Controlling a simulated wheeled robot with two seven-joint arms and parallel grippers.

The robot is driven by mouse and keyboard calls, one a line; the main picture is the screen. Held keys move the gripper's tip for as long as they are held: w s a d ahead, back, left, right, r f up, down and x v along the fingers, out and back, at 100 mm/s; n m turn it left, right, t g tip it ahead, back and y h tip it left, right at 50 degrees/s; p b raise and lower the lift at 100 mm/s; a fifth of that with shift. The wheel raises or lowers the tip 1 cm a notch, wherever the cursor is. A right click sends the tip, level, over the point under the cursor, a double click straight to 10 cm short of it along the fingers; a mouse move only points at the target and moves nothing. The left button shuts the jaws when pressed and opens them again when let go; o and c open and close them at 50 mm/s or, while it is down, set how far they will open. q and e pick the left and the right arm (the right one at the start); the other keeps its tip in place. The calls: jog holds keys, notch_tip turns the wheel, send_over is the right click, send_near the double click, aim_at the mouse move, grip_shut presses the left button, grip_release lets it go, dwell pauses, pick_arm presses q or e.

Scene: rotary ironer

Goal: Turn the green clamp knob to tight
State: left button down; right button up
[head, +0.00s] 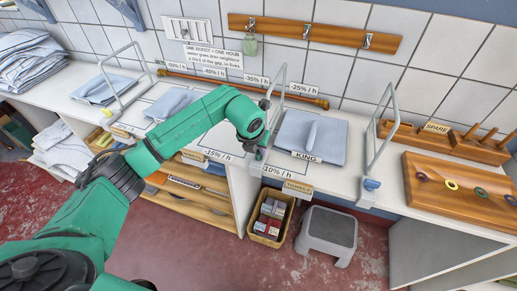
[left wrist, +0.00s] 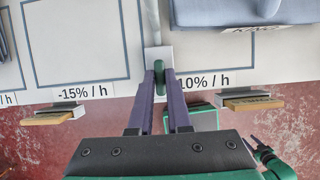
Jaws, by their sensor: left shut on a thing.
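The green clamp knob (left wrist: 159,88) sits at the foot of a pale upright post on the white worktop's front edge. In the left wrist view it is between the two purple fingers of my left gripper (left wrist: 160,80), which is shut on it. In the head view my left gripper (head: 262,150) points down at the post's foot, and the green knob (head: 259,155) is mostly hidden by it. The knob's turn mark does not show. Part of my right arm (left wrist: 272,160) shows small at the lower right of the wrist view; its jaws are unclear.
A folded blue cloth (head: 311,137) with a KING label lies right of the post. A blue knob (head: 371,184) stands on another clamp farther right. A wooden tray with rings (head: 458,190) is at the right. A grey stool (head: 328,232) and a box (head: 270,216) stand below.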

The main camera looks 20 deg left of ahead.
pick_arm(q)
jog(key=shift+f+m+h+b, duration=0.15)
jog(key=shift+m+h+b, duration=0.15)
jog(key=shift+m+b, duration=0.6)
jog(key=m+b, duration=0.2)
jog(key=shift+w+a+h+b, duration=0.1)
jog(key=shift+h+b, duration=0.25)
jog(key=shift+h, duration=0.05)
jog(key=shift+m+g+h+b, duration=0.35)
jog(key=shift+m+b, duration=0.35)
jog(key=shift+m, duration=0.3)
jog(key=m+h+b, duration=0.1)
jog(key=m, duration=0.1)
jog(key=shift+a+m+g, duration=0.1)
jog(key=shift+m+g, duration=0.15)
jog(key=shift+m, duration=0.05)
jog(key=m, duration=0.1)
jog(key=m+g+b, duration=0.1)
jog(key=m, duration=0.2)
jog(key=shift+w+r+m+h+b, duration=0.15)
jog(key=shift+r+m+h+b, duration=0.1)
jog(key=shift+m+h+b, duration=0.1)
jog(key=m+g, duration=0.2)
jog(key=m, duration=0.2)
jog(key=shift+w+m, duration=0.1)
jog(key=shift+m, duration=0.25)
jog(key=shift+g, duration=0.3)
jog(key=c, duration=0.9)
grip_release()
